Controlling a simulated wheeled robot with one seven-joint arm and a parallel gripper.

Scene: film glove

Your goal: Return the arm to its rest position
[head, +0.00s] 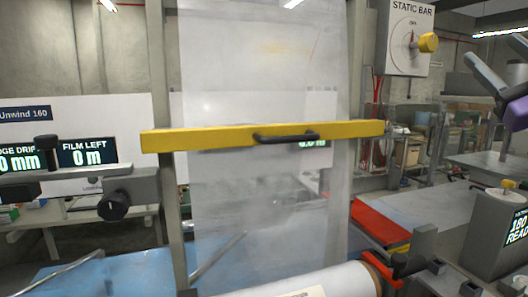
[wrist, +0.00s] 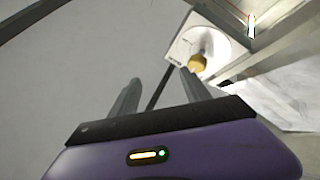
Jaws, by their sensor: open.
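My gripper (head: 491,66) shows at the right edge of the head view, raised, with grey fingers and part of a purple body. In the wrist view my gripper (wrist: 160,84) has its two fingers spread apart with nothing between them. Beyond the fingertips is the white STATIC BAR box (head: 397,42) with its yellow knob (head: 428,42). The knob also shows in the wrist view (wrist: 197,62), just past the right finger and seemingly apart from it. The rest of my arm is cut off by the head view's edge.
A yellow bar (head: 210,139) with a black handle crosses the clear film sheet (head: 265,80). A white roll (head: 330,281) lies below. A grey box (head: 497,232) with a small yellow top part stands at the lower right. Displays stand at the left.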

